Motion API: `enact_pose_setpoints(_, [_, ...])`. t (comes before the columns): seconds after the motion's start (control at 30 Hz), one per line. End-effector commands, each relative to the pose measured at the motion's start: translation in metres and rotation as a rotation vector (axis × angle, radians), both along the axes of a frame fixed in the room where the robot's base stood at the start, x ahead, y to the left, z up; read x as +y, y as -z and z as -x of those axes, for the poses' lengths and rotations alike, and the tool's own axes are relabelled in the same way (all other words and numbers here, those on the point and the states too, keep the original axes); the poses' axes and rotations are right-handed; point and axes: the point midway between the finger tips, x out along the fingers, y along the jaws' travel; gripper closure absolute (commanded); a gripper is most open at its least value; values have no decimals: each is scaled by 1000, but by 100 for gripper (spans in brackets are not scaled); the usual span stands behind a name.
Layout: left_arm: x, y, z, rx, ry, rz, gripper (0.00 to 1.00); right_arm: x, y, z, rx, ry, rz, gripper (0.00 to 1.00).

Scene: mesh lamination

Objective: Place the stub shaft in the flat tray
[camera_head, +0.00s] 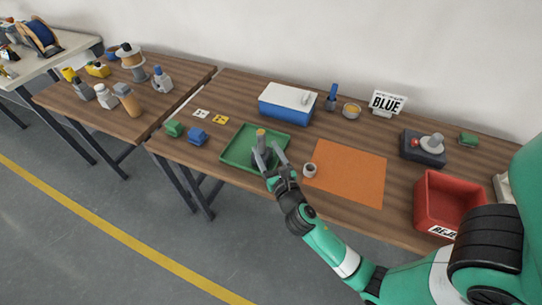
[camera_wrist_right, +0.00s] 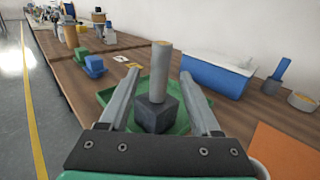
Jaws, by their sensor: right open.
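The stub shaft (camera_head: 261,134), a grey cylinder with a tan top, stands upright in the green flat tray (camera_head: 229,155). In the right wrist view the shaft (camera_wrist_right: 162,65) rises from a dark grey block (camera_wrist_right: 160,114) inside the tray (camera_wrist_right: 106,96); I cannot tell whether the two are one piece. My right gripper (camera_head: 267,151) is open. In the wrist view its fingers (camera_wrist_right: 157,78) are spread to the left and right of the shaft and block, with visible gaps. My left gripper is not in view.
Green (camera_head: 174,129) and blue (camera_head: 197,136) blocks lie left of the tray. A blue bin with a white lid (camera_head: 287,103) stands behind it. An orange mat (camera_head: 347,174), a small grey cup-like piece (camera_head: 309,170) and a red reject bin (camera_head: 449,203) are to the right.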

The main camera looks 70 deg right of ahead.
Motion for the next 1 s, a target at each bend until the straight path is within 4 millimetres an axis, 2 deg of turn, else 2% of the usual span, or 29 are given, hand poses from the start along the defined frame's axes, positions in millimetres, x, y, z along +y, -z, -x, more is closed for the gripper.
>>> enact_pose_setpoints(0.1, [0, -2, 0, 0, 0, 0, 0, 18, 1, 16, 2, -3, -1, 36])
enact_pose_setpoints(0.23, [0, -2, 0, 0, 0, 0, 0, 27, 0, 26, 0, -1, 0, 36])
enact_pose_setpoints(0.57, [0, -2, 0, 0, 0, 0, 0, 29, 0, 28, -1, 1, 0, 36])
enact_pose_setpoints(0.67, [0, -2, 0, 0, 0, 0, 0, 30, -6, 23, -39, -5, -24, 36])
enact_pose_setpoints(0.77, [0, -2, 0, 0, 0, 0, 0, 36, -39, -1, -252, -49, -175, 36])
enact_pose_setpoints(0.83, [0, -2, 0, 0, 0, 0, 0, 48, -83, -29, -526, -125, -395, 36])
enact_pose_setpoints(0.87, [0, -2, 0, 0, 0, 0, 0, 56, -108, -42, -665, -175, -519, 36])
enact_pose_setpoints(0.9, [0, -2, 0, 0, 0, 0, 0, 70, -146, -59, -860, -260, -711, 36])
enact_pose_setpoints(0.97, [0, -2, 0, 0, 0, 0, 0, 97, -208, -78, -1137, -421, -1045, 36])
enact_pose_setpoints(1.0, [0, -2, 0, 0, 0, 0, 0, 119, -251, -85, -1290, -542, -1287, 36])
